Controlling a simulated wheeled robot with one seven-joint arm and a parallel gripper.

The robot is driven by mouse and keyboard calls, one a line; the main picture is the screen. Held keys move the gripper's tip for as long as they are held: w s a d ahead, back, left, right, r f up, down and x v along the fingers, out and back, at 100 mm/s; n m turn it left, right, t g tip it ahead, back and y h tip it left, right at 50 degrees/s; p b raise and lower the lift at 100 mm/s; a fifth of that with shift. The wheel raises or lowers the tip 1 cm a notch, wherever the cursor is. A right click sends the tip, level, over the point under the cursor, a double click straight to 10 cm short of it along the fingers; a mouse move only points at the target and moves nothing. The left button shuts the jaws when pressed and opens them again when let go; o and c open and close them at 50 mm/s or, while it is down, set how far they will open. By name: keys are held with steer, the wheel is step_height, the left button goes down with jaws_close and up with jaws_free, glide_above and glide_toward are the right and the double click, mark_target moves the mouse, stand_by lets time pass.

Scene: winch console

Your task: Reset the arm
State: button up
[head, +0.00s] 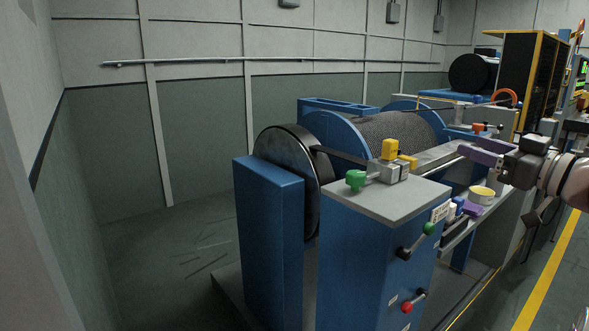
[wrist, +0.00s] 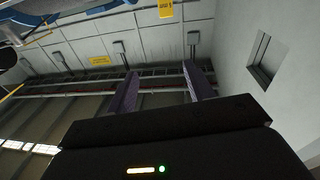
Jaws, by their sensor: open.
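My gripper (head: 479,148) shows at the right of the head view, with its purple fingers pointing left, apart and empty. It is in the air to the right of the blue winch console (head: 368,255) and touches nothing that I can see. In the wrist view the two purple fingers of my gripper (wrist: 160,90) stand apart, with only far wall and ceiling parts between them. My arm runs out of the head view at the right edge.
The winch drum (head: 395,135) lies behind. Floor at left is clear.

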step_height(320, 180, up, 3)
steer(key=w+a+m+t+h, duration=0.1)
steer(key=a+m+t+h, duration=0.1)
steer(key=m+t+h, duration=0.45)
steer(key=s+a+f+g+h, duration=0.1)
steer(key=s+a+f+g, duration=0.4)
steer(key=s+f, duration=0.3)
steer(key=s+a+f+g+h, duration=0.1)
steer(key=s+a+f+g, duration=0.5)
steer(key=f, duration=0.6)
steer(key=s+a+f+g+h, duration=0.1)
steer(key=s+a+f+g, duration=0.4)
steer(key=s+f, duration=0.5)
steer(key=shift+a+f+m+g, duration=0.35)
steer(key=shift+f+g, duration=0.1)
